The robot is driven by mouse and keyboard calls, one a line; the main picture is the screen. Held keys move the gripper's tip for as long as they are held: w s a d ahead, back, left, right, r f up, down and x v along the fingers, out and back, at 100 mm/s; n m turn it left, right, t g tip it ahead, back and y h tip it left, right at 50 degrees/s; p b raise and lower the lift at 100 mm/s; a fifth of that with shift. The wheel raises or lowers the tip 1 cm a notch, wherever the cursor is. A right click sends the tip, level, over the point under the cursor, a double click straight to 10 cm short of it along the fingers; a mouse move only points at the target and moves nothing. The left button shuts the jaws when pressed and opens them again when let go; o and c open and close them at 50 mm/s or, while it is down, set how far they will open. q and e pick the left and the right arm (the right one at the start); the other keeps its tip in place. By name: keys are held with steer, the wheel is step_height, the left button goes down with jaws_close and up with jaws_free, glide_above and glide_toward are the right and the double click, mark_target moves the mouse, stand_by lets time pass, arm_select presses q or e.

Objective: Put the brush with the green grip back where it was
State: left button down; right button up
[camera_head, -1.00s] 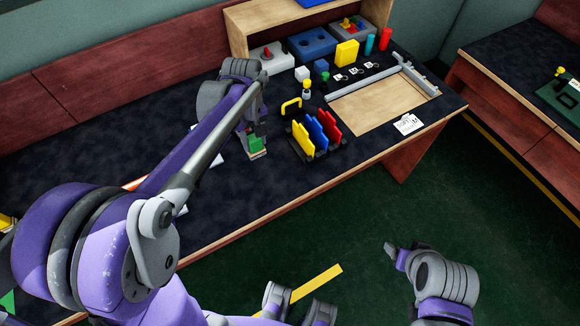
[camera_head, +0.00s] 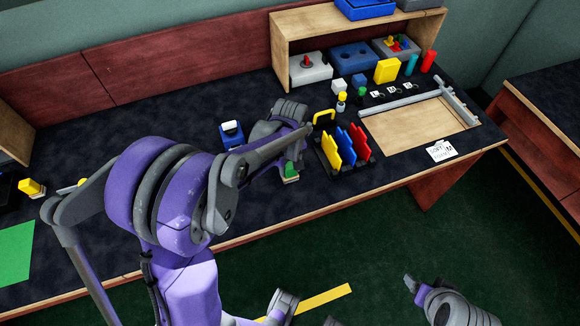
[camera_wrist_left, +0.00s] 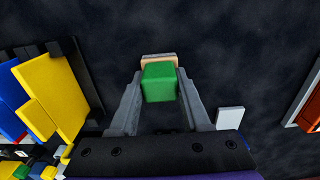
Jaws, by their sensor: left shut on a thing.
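The brush with the green grip (camera_head: 290,171) is between the fingers of my left gripper (camera_head: 292,163), over the dark table near its front edge. In the left wrist view the green grip (camera_wrist_left: 159,84) sits between the two grey fingers, and its pale tan end (camera_wrist_left: 158,57) points away from me. I cannot tell if the brush touches the table. The left gripper is shut on it. It is left of the rack with yellow, blue and red plates (camera_head: 345,146). My right gripper (camera_head: 411,283) is at the lower right over the floor; its jaws are unclear.
A blue holder with a white top (camera_head: 232,135) stands left of my left wrist. Behind the rack are small blocks, a yellow block (camera_head: 387,70) and a wooden shelf (camera_head: 280,48). A wooden tray (camera_head: 420,128) and a white card (camera_head: 441,151) lie right. The table farther left is mostly clear.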

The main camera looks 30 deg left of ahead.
arm_select(q)
steer(key=shift+f, duration=0.2)
steer(key=shift+c, duration=1.8)
jaws_free()
steer(key=shift+r, duration=0.1)
